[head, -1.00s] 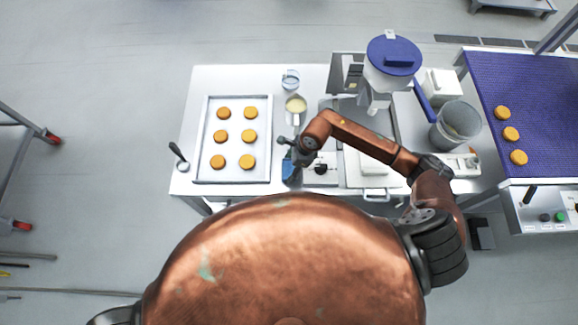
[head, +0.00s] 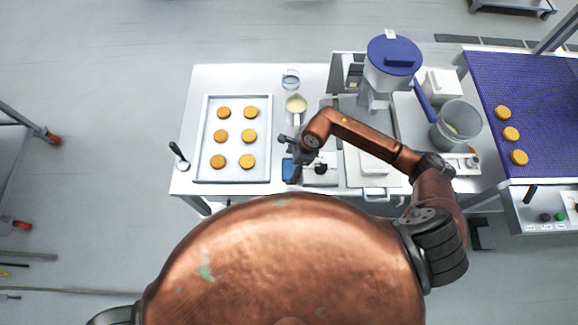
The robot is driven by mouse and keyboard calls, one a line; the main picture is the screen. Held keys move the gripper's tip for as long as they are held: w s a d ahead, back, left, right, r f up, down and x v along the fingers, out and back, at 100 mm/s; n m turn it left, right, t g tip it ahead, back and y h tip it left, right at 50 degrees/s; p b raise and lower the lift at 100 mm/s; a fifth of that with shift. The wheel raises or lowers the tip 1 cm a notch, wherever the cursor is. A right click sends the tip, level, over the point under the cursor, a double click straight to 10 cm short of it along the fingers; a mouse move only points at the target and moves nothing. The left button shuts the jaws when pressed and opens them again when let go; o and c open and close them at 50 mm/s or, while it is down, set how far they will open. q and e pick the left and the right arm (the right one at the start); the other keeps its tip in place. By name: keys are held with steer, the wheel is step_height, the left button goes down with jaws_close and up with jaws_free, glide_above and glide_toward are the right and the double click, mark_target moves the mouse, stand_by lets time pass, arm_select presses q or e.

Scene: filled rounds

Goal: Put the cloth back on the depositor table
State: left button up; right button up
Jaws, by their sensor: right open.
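The blue cloth (head: 289,171) lies on the white table near its front edge, just right of the biscuit tray. It looks small and bunched, and part of it is hidden by my right gripper. My right gripper (head: 290,156) is open beside and over the cloth's right side. I cannot tell whether a finger still touches it. The depositor (head: 388,72), with a blue lid, stands at the back right of the table (head: 330,190). My left gripper is out of view.
A tray (head: 237,178) of several orange rounds lies left of the cloth. A cream-filled jug (head: 296,105) and a glass beaker (head: 290,79) stand behind. A clear bucket (head: 457,122) stands right. A blue conveyor (head: 525,95) is at the far right.

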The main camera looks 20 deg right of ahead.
steer(key=v, duration=1.1)
steer(key=shift+b, duration=0.45)
steer(key=shift+s, duration=0.1)
